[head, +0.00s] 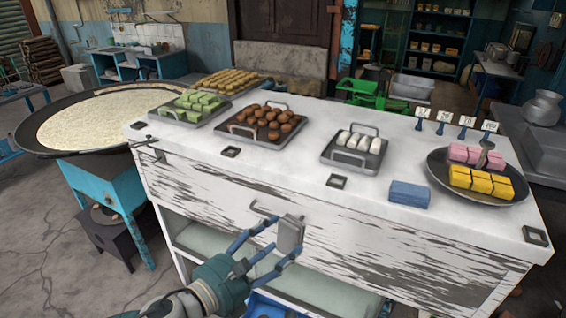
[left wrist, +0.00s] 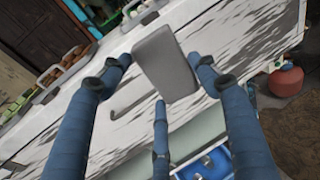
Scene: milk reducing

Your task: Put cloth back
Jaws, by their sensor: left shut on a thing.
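My left gripper (head: 281,238) is in front of the white counter's front panel. Its blue fingers are closed around a flat grey piece (head: 290,232), which may be the cloth. In the left wrist view the grey piece (left wrist: 167,62) stands tilted between the fingertips of the gripper (left wrist: 160,68). A metal hook or handle (head: 262,211) on the counter front is just behind and left of it, and it also shows in the left wrist view (left wrist: 133,102). A folded blue block (head: 409,194), cloth-like, lies on the countertop. My right gripper is not in view.
The worn white counter (head: 300,165) carries trays of green, brown and white sweets and a round plate (head: 507,200) of yellow and pink ones. Small price signs stand at the right. A large pan (head: 60,150) is at left. Shelves lie below the counter front.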

